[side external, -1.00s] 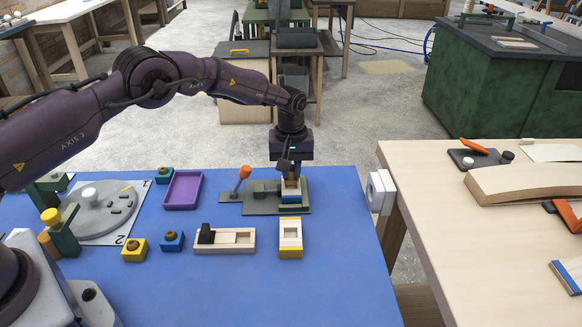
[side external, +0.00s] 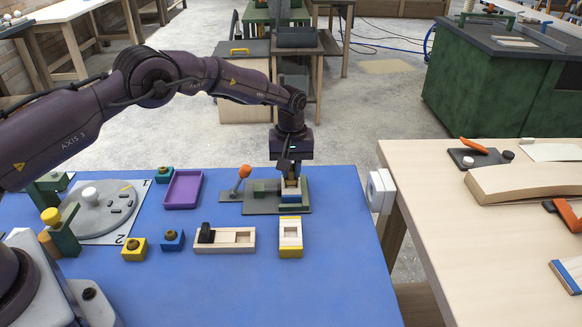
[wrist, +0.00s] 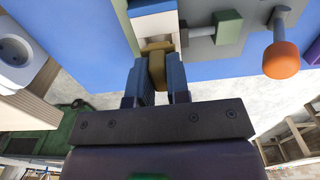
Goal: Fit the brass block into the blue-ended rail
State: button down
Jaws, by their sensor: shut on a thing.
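My gripper (wrist: 160,88) is shut on the brass block (wrist: 157,68), which shows between the two blue fingers in the wrist view. The block's far end is at the near end of the pale blue-ended rail (wrist: 153,22); how far it sits inside I cannot tell. In the side view my gripper (side external: 290,175) points down over the blue-ended rail (side external: 290,196), which stands in a grey-green fixture (side external: 262,209) at the back of the blue table. The block is mostly hidden there by the fingers.
The fixture has an orange-knobbed lever (side external: 244,171) left of the gripper. A yellow-ended rail (side external: 290,251) and a pale wooden tray with a black piece (side external: 207,233) lie in front. A purple tray (side external: 183,188) is farther left. The table's front right is clear.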

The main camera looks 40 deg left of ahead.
jog(key=shift+f, duration=1.05)
dwell(0.4)
jog(key=c, duration=1)
grip_release()
jog(key=shift+r, duration=0.1)
notch_tip(320, 180, up, 13)
jog(key=shift+f, duration=0.1)
